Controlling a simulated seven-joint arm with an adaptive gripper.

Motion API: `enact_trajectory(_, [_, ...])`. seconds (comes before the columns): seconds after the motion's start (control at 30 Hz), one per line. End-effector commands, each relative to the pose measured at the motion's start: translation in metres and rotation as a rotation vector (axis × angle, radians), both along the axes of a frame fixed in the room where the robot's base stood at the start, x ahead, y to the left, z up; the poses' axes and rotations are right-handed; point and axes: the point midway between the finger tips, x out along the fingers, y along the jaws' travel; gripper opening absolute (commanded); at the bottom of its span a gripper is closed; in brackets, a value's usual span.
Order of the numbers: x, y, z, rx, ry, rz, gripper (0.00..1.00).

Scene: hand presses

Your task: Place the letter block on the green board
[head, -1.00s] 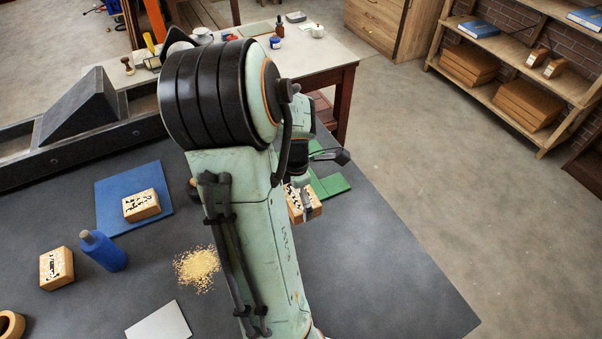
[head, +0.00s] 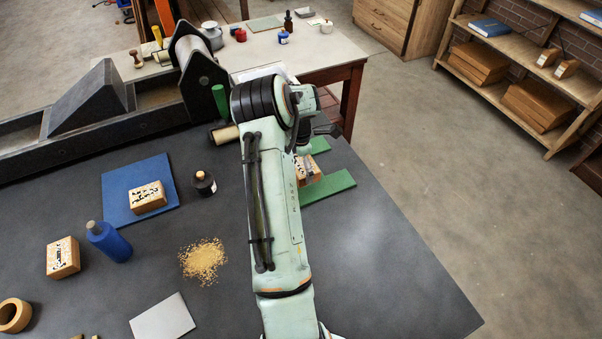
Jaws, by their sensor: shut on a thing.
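A wooden letter block (head: 315,166) with dark letter marks shows just right of my forearm, partly hidden by it. My gripper (head: 305,165), mostly hidden behind my arm, is shut on this block. The green board (head: 330,188) shows in front of the block and behind it, so the block is over the middle of the board in this view. Whether it touches the board I cannot tell. A similar block (head: 148,194) lies on the blue board (head: 120,206), and another (head: 62,258) lies on the dark table at the left.
A blue bottle (head: 109,242), a dark bottle (head: 204,183), a yellow crumb pile (head: 203,260) and a pale sheet (head: 162,318) are left of my arm. A dark machine bed (head: 60,150) runs along the back left. The table's right side (head: 390,265) is clear.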

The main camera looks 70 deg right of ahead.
Motion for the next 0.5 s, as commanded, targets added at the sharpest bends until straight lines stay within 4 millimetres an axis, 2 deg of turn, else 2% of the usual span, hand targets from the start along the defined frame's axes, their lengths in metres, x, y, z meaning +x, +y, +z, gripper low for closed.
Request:
enact_trajectory(0.23, [0.001, -0.003, -0.033, 0.003, 0.001, 0.0, 0.51])
enact_trajectory(0.5, [0.001, -0.003, -0.035, 0.0, 0.0, 0.0, 0.51])
